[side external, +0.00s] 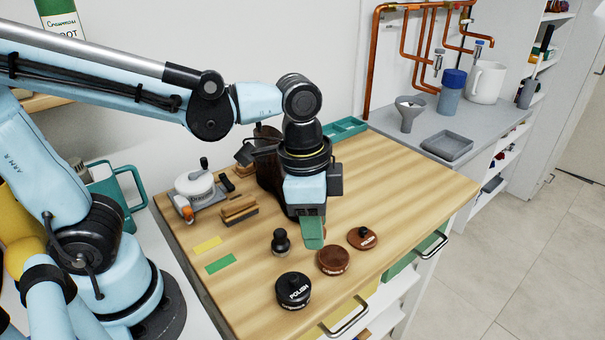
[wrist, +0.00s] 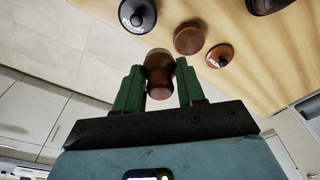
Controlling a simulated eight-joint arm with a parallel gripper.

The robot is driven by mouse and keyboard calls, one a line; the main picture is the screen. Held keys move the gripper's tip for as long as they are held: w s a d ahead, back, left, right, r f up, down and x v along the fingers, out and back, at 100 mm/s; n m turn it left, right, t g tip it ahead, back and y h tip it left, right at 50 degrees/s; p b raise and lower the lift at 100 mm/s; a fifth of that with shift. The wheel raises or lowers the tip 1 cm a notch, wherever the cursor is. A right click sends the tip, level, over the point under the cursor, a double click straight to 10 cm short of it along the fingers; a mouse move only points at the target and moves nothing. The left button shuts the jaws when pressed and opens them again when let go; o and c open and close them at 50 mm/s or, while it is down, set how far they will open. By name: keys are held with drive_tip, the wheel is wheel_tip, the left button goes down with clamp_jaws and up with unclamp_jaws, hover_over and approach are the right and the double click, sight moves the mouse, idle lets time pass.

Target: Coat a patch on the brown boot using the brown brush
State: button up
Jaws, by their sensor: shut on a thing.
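My gripper (side external: 313,238) points down over the wooden worktop, its green fingers close to the open brown tin (side external: 333,261). In the wrist view, my gripper (wrist: 159,72) is shut on a brown, rounded handle, which I take to be the brown brush (wrist: 158,77). Its bristle end cannot be made out, and the brush is hidden behind the fingers in the side view. The brown boot (side external: 268,172) stands behind my wrist, partly hidden. The brown tin also shows in the wrist view (wrist: 189,38), with a knobbed brown lid (side external: 363,238) beside it.
A black polish tin (side external: 293,290) and a small black-knobbed dauber (side external: 281,241) stand near the front. Wooden brushes (side external: 238,209) and a white-topped device (side external: 195,190) sit at left. Yellow and green strips (side external: 219,263) lie on the top.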

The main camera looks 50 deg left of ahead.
drive_tip(key=shift+w+a+f, duration=0.2)
drive_tip(key=shift+w+f, duration=0.85)
drive_tip(key=shift+f, duration=0.35)
drive_tip(key=shift+w+a+f, duration=0.25)
drive_tip(key=shift+w+f, duration=0.75)
drive_tip(key=shift+f, duration=0.35)
drive_tip(key=shift+w+a+f, duration=0.2)
drive_tip(key=shift+w+f, duration=0.85)
drive_tip(key=shift+f, duration=0.35)
drive_tip(key=shift+f, duration=0.6)
drive_tip(key=shift+r, duration=0.15)
wheel_tip(320, 180, up, 7)
idle(0.4)
